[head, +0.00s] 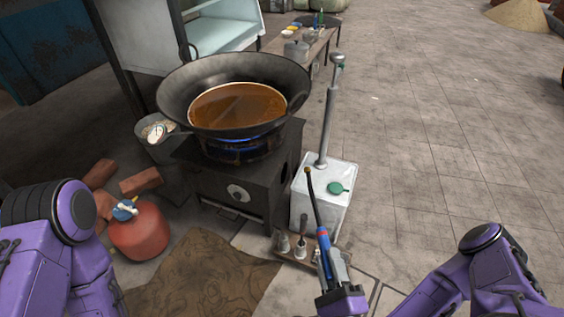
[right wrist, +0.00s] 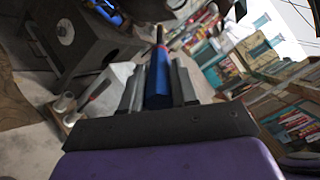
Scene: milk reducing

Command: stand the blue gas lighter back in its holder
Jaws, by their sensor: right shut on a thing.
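The blue gas lighter (head: 323,238) has a long dark neck and a red band. It also shows in the right wrist view (right wrist: 158,82). My right gripper (head: 330,268) is shut on its blue body, with the neck pointing up and tilted a little left in the head view. The right wrist view shows the fingers (right wrist: 158,92) on both sides of the body. A small wooden rack with pale cups (head: 300,250) stands just left of the lighter, apparently its holder; a handled tool stands in it. The rack also shows in the right wrist view (right wrist: 68,120). My left gripper is out of view.
A black stove (head: 225,178) with a lit blue flame carries a wok (head: 165,97) of brown liquid. A white canister with a pump (head: 322,195) stands right behind the rack. A red gas cylinder (head: 139,232) and bricks lie left. The tiled floor at right is clear.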

